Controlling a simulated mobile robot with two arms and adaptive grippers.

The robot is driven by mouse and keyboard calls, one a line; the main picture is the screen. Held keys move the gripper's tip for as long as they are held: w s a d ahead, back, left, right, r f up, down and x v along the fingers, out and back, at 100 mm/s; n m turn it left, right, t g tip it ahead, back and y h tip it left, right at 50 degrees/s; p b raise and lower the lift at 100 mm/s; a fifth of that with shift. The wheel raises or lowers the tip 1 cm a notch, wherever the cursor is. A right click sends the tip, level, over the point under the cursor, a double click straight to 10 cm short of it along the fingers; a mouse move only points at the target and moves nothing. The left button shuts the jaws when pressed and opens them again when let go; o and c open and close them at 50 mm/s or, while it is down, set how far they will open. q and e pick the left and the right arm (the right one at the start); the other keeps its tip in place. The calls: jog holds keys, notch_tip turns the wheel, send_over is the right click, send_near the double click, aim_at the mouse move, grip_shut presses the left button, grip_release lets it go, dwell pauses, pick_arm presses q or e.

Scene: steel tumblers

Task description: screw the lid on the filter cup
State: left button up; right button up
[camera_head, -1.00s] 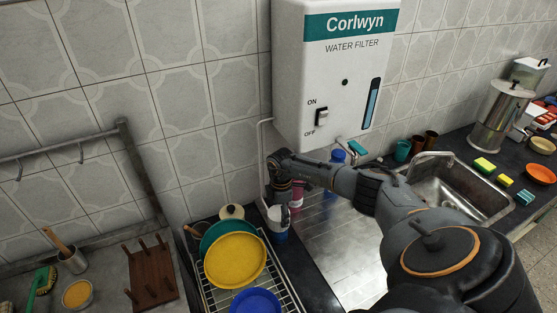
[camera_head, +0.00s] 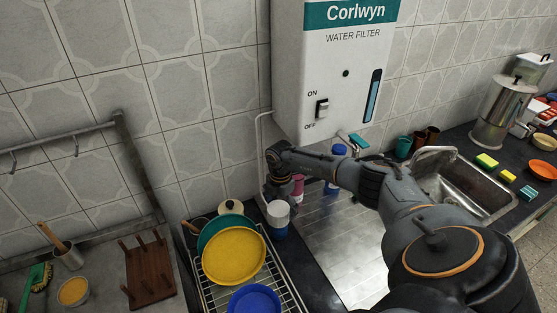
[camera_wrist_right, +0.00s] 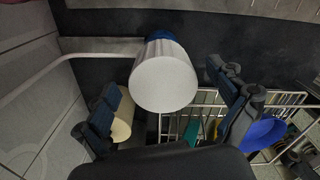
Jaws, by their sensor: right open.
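The white ribbed lid (camera_head: 278,210) sits upright on top of the blue filter cup (camera_head: 280,232), by the left end of the steel drainboard. In the right wrist view the lid's round white top (camera_wrist_right: 163,84) faces me, and a blue band of the cup (camera_wrist_right: 174,40) shows beyond it. I cannot tell how tightly the lid is seated. My right gripper (camera_head: 269,190) is open just behind and above the lid. In the wrist view its two fingers stand apart on either side of the lid, with gaps. My left gripper is not in view.
A dish rack (camera_head: 209,286) with yellow, green and blue plates stands close at the left. The water filter box (camera_head: 335,75) hangs above, with a thin white pipe (camera_head: 258,150) beside it. Blue and pink bottles stand behind my right arm. The drainboard (camera_head: 340,250) is largely clear.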

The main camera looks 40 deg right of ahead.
jog(key=shift+n, duration=0.3)
jog(key=shift+w+f+n+b, duration=0.15)
jog(key=shift+n+b, duration=0.6)
jog(key=shift+n, duration=0.45)
jog(key=shift+n+b, duration=0.3)
jog(key=shift+n, duration=0.8)
jog(key=shift+a+r+n, duration=0.1)
jog(key=shift+r+n, duration=0.1)
jog(key=shift+n, duration=0.3)
jog(key=shift+b, duration=0.3)
